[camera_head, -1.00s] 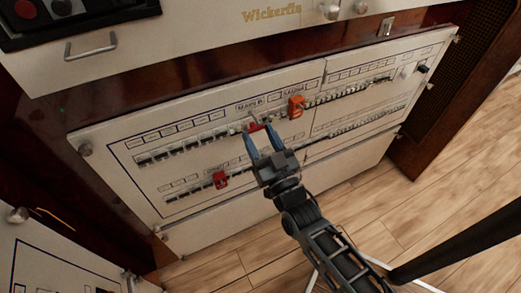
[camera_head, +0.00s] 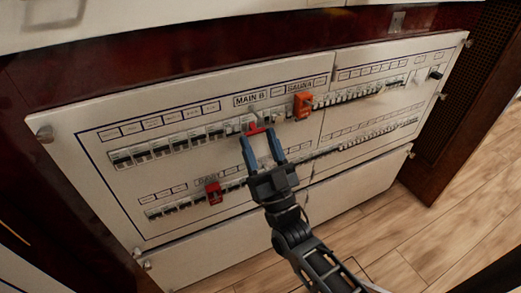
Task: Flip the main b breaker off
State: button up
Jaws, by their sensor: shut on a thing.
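The main b breaker (camera_head: 254,127) shows as a red toggle in the upper breaker row, below the "MAIN B" label (camera_head: 251,98). My gripper (camera_head: 258,135) reaches up to it from below, with one blue finger at each side of the red part. It is shut on the red toggle. The fingertips hide part of the breaker, and I cannot tell its exact lever position.
An orange breaker (camera_head: 303,105) under the "SAUNA" label stands close on the right. Another red breaker (camera_head: 214,193) is in the lower row at left. White breakers (camera_head: 160,149) line the panel (camera_head: 80,116). Wooden floor (camera_head: 380,245) lies clear at lower right.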

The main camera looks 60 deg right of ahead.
dwell(0.3)
jog(key=o, duration=1)
jog(key=shift+o, duration=0.2)
jog(key=v, duration=0.7)
jog(key=shift+s+f, duration=0.25)
jog(key=shift+f, duration=0.05)
jog(key=shift+a, duration=0.15)
